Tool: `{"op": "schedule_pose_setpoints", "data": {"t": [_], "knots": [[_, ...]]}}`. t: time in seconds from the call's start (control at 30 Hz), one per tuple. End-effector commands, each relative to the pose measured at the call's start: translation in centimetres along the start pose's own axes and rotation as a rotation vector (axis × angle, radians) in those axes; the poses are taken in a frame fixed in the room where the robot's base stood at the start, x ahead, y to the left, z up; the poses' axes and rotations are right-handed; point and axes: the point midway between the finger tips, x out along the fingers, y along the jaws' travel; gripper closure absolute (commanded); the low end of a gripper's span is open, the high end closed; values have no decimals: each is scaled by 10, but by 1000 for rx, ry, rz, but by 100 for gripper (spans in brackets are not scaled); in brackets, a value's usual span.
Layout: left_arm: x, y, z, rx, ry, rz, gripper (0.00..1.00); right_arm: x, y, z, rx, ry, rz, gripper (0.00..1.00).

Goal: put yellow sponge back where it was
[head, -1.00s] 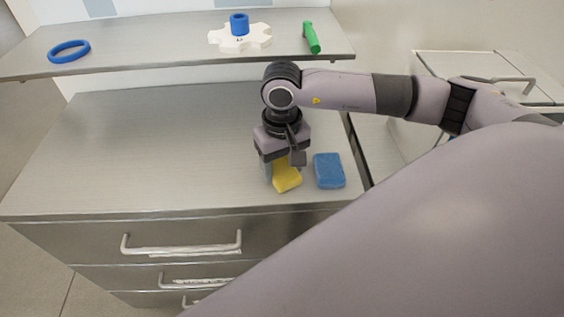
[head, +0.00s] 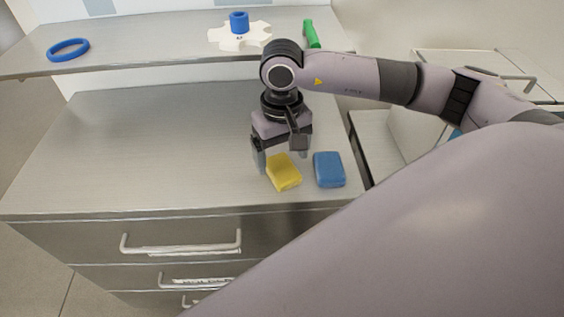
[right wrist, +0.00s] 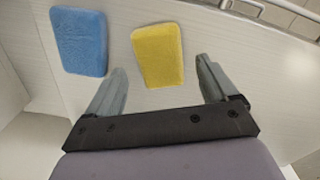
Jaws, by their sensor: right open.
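The yellow sponge (head: 284,173) lies flat on the metal counter, just left of the blue sponge (head: 329,169), with a small gap between them. In the right wrist view the yellow sponge (right wrist: 158,55) lies ahead of and between the two finger tips. My right gripper (head: 280,158) is open and empty, just above and behind the yellow sponge. Its spread fingers also show in the right wrist view (right wrist: 162,80), apart from the sponge. My left gripper is not in view.
A raised shelf (head: 150,52) at the back holds a blue ring (head: 68,49), a white gear-shaped piece (head: 225,37) with a blue cylinder (head: 239,22), and a green object (head: 311,33). The counter's left side is clear.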

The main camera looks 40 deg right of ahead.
Motion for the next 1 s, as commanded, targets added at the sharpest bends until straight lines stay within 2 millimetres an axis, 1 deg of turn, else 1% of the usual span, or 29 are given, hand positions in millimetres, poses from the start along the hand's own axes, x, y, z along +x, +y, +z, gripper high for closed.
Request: {"op": "schedule_pose_setpoints", "data": {"t": [0.03, 0.2, 0.3, 0.4, 0.5, 0.6, 1.0], "knots": [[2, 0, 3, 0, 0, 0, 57, -11, 0, -2, 0, 7, -2, 14], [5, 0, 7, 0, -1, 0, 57, -49, 0, -1, 0, 6, -2, 14], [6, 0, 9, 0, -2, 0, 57, -67, 0, -1, 0, 4, -1, 14], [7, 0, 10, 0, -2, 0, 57, -80, 0, -1, 1, 2, -2, 14], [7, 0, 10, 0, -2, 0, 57, -87, 0, 0, 1, 1, 0, 14], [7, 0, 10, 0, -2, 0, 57, -90, 0, 0, 1, -1, 0, 14], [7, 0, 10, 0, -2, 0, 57, -90, 0, 0, 1, -1, 0, 14]]}}
